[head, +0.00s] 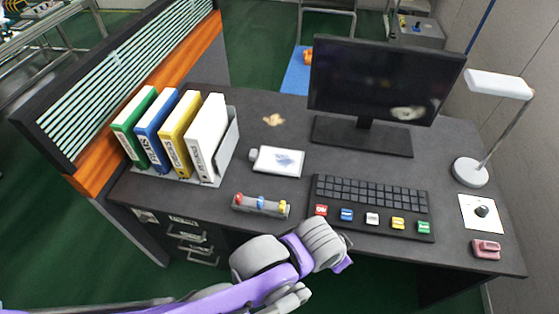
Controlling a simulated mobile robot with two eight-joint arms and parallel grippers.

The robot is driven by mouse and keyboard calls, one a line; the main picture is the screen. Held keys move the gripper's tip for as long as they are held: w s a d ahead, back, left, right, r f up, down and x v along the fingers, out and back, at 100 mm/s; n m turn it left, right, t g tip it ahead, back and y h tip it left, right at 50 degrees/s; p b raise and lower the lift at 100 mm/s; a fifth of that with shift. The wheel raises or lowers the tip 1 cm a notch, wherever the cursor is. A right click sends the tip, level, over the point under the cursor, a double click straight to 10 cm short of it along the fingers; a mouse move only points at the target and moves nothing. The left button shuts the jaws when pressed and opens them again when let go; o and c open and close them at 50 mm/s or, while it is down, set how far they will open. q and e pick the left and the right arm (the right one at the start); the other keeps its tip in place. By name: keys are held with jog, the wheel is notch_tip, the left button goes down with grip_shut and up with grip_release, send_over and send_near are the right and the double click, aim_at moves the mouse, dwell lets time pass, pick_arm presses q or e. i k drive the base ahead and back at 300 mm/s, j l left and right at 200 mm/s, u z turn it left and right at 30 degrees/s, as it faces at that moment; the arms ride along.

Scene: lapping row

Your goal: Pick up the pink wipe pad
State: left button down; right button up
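The pink wipe pad (486,249) is a small rounded block lying on the dark desk (455,258) at its right front corner. It is apart from everything around it. My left arm, purple and grey, comes in from the lower left, and its gripper (343,259) is at the desk's front edge, below the keyboard. It is well to the left of the pad. The fingers are mostly hidden by the wrist, so I cannot tell whether they are open or shut. My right gripper is not in view.
A keyboard panel (371,192) with coloured keys lies left of the pad. A white card with a dark knob (481,211) and a lamp (470,173) stand behind it.

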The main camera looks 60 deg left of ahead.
aim_at(482, 249)
jog(key=u, duration=1.55)
jog(key=z, duration=1.65)
jog(key=i+l+z, duration=0.3)
jog(key=i+z, duration=0.25)
jog(key=i, duration=0.25)
